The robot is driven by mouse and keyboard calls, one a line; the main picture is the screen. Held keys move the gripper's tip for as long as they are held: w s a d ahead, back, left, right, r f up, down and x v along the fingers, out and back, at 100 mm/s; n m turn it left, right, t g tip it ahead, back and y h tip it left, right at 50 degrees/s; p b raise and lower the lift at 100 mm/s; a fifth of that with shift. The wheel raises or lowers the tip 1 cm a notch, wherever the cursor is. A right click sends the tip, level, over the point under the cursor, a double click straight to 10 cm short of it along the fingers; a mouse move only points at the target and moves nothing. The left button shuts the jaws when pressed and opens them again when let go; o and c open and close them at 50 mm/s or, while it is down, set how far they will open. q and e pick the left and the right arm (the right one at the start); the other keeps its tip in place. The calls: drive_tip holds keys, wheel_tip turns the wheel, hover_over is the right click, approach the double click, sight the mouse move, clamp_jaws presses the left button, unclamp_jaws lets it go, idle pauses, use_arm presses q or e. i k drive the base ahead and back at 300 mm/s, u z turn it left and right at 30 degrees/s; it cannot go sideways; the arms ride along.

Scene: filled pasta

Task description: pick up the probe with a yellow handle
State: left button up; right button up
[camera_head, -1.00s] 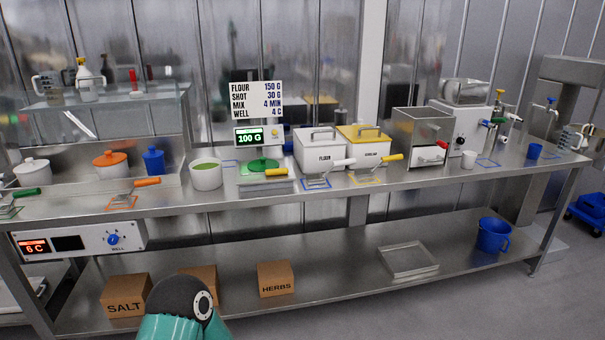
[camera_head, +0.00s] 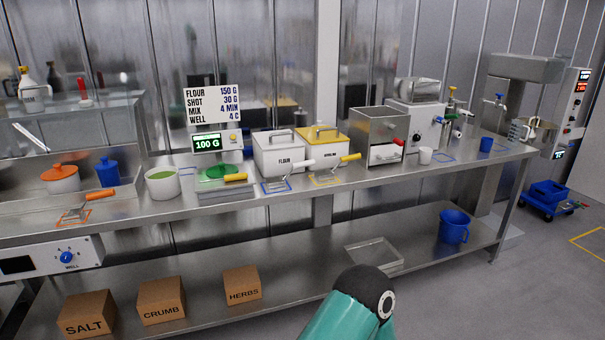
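I cannot single out a probe with a yellow handle for certain. A yellow-handled tool (camera_head: 236,178) lies at the front of the scale on the counter; its far end is unclear. A yellow-handled scoop (camera_head: 349,158) lies in front of the yellow-lidded bin (camera_head: 319,148), over a yellow outline. A teal and black link of my own arm shows at the bottom centre right. Neither gripper is in view.
The steel counter (camera_head: 140,212) holds a green-filled pot (camera_head: 162,183), a flour bin (camera_head: 279,153) and several machines. The lower shelf carries boxes, a clear tray (camera_head: 374,256) and a blue jug (camera_head: 454,226). A blue cart (camera_head: 547,201) stands on the floor at right, with small items.

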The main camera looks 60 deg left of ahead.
sight(228, 178)
drive_tip(key=z, duration=0.45)
drive_tip(key=k, duration=0.45)
drive_tip(key=z, duration=2.15)
drive_tip(key=i, duration=0.15)
drive_tip(key=u, duration=4.55)
drive_tip(key=k, duration=0.55)
drive_tip(key=u, duration=0.2)
drive_tip(key=i, duration=0.45)
